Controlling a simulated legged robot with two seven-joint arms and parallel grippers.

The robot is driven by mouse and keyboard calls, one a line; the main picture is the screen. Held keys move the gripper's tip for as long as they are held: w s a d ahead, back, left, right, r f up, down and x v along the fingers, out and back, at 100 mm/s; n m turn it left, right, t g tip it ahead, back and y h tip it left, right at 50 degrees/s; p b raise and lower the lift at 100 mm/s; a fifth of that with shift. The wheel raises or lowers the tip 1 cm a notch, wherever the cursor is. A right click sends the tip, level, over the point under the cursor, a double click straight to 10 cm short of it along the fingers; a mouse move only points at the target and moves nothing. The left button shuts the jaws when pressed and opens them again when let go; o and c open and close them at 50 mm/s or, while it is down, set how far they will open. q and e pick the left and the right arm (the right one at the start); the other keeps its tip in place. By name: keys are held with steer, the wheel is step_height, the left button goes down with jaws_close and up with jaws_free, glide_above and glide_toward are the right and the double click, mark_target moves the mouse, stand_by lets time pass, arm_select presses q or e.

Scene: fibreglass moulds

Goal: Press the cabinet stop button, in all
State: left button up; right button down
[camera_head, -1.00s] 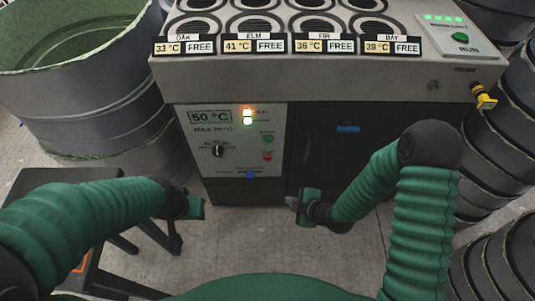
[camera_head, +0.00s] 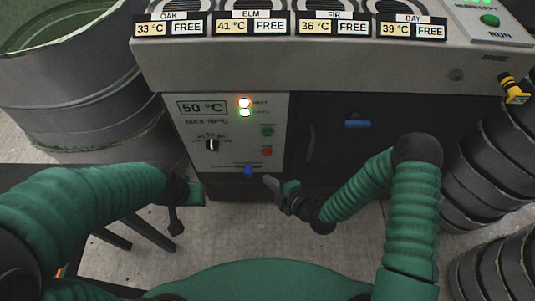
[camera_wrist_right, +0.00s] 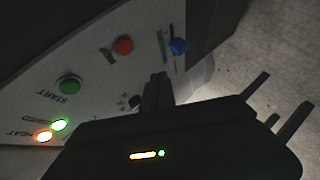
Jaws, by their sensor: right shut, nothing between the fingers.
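The cabinet's control panel (camera_head: 222,106) faces me with a red button (camera_head: 267,152), which I take as the stop button, under the green start button (camera_head: 267,132). In the right wrist view the red button (camera_wrist_right: 123,46) is above and left of my right gripper's fingertips (camera_wrist_right: 158,78), and the green button (camera_wrist_right: 69,85) is farther left. My right gripper (camera_head: 268,180) is shut and empty, just below the red button in the head view and apart from it. My left gripper (camera_head: 192,192) hangs left of the panel; its finger gap is unclear.
A blue knob (camera_head: 248,171) sits low on the panel, close to my right gripper. A black dial (camera_head: 212,145) and lit orange and green lamps (camera_head: 244,107) are higher. The worktop (camera_head: 300,63) overhangs the panel.

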mark_target(267, 153)
steer(key=w+b, duration=0.1)
steer(key=w, duration=0.5)
steer(key=shift+w, duration=0.3)
stand_by(1.7)
steer(key=shift+w+r, duration=0.1)
steer(key=shift+w, duration=0.25)
steer(key=shift+w+b, duration=0.4)
steer(key=shift+w, duration=0.05)
stand_by(0.6)
steer(key=shift+s, duration=0.85)
